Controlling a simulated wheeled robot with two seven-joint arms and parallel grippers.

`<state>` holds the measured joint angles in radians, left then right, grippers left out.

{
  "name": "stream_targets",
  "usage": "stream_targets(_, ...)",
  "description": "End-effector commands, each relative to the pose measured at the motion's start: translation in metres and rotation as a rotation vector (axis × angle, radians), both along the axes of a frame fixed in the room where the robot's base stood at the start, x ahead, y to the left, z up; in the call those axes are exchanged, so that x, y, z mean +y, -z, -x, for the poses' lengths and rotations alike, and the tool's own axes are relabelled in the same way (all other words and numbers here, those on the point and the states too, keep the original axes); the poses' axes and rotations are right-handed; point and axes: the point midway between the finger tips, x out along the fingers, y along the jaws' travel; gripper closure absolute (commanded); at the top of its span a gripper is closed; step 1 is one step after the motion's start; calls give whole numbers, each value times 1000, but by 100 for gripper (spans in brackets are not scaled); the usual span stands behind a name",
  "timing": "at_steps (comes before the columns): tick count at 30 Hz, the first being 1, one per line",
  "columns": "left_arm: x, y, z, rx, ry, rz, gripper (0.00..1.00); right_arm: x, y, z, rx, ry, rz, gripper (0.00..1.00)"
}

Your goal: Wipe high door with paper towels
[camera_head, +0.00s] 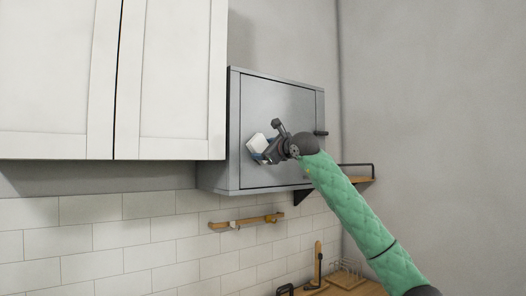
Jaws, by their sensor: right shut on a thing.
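The high door (270,98) is the grey front of a wall cabinet, and it is closed. A dark handle sticks out at its right edge. My right gripper (264,150) is in front of the door's lower middle, at the end of my green-sleeved arm. It is shut on a small white and blue thing, which looks like the paper towels (257,143). The towels are at or very close to the door's surface; I cannot tell whether they touch it. My left gripper is not in view.
White wall cabinets (165,80) stand close to the left of the grey cabinet. A wooden rail (246,221) is on the tiled wall below. A small shelf (358,179) is at the right. A wire rack (346,272) and wooden items stand on the counter at bottom right.

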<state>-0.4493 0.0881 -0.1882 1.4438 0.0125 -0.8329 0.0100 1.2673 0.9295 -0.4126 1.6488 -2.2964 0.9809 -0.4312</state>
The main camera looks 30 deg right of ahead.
Motion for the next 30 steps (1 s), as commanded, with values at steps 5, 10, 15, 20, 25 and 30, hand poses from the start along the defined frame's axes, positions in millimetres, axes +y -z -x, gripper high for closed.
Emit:
stream_targets(5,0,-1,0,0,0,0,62,-14,0,-2,1,2,-1,59)
stream_targets(10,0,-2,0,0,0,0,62,-26,0,-4,2,2,-1,59)
stream_targets(15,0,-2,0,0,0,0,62,-34,1,-6,2,1,-1,59)
stream_targets(20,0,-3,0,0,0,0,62,-38,1,-6,2,1,-1,59)
stream_targets(25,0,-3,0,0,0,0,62,-49,1,-7,2,2,0,59)
stream_targets(30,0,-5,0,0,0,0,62,-61,1,-7,3,3,-1,59)
